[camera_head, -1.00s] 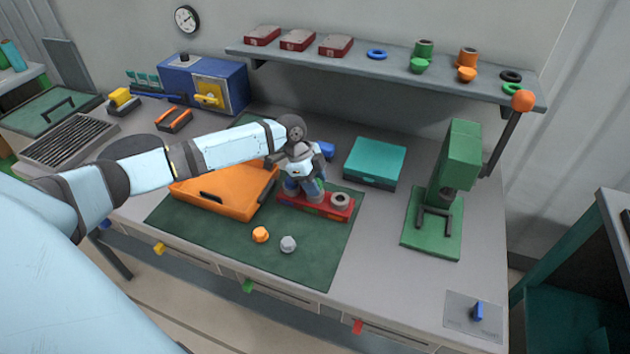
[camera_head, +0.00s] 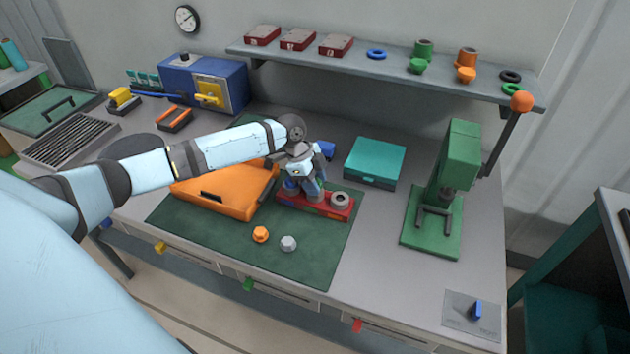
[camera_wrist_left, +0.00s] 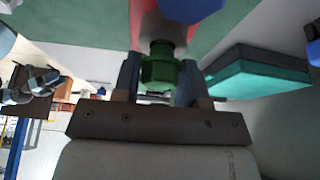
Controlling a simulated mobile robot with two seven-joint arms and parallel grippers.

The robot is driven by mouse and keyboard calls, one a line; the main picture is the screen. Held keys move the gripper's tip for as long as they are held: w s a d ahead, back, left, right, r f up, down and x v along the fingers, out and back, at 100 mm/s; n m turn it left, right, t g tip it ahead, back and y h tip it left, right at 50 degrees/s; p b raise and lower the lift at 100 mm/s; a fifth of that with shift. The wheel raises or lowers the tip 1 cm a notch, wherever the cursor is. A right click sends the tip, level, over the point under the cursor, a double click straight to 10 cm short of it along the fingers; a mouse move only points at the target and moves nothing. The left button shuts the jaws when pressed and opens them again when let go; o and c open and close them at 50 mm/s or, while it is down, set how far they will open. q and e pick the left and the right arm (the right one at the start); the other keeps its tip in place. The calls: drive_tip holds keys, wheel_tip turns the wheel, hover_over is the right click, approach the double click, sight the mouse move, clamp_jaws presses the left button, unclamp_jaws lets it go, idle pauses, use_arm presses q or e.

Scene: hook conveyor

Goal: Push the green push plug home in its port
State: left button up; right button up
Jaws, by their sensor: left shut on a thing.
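The green push plug (camera_wrist_left: 160,68) is between the two fingers of my left gripper (camera_wrist_left: 158,80) in the left wrist view. The gripper is shut on it. The plug's far end faces a grey round port (camera_wrist_left: 166,28) on the red block; the view does not show how deep it sits. In the head view my left gripper (camera_head: 307,192) points down over the red block (camera_head: 335,214), and the plug is mostly hidden there. A grey ring-shaped port (camera_head: 340,198) shows at the block's right end. My right gripper is not in view.
A blue part (camera_head: 291,185) stands close beside the gripper at the block's left. An orange case (camera_head: 235,198) lies to the left and a teal box (camera_head: 375,160) behind right. An orange nut (camera_head: 260,234) and a grey nut (camera_head: 288,243) lie on the green mat (camera_head: 200,240) in front.

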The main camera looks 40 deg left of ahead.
use_arm(q)
drive_tip(key=shift+f, duration=0.3)
idle(0.4)
drive_tip(key=o, duration=1)
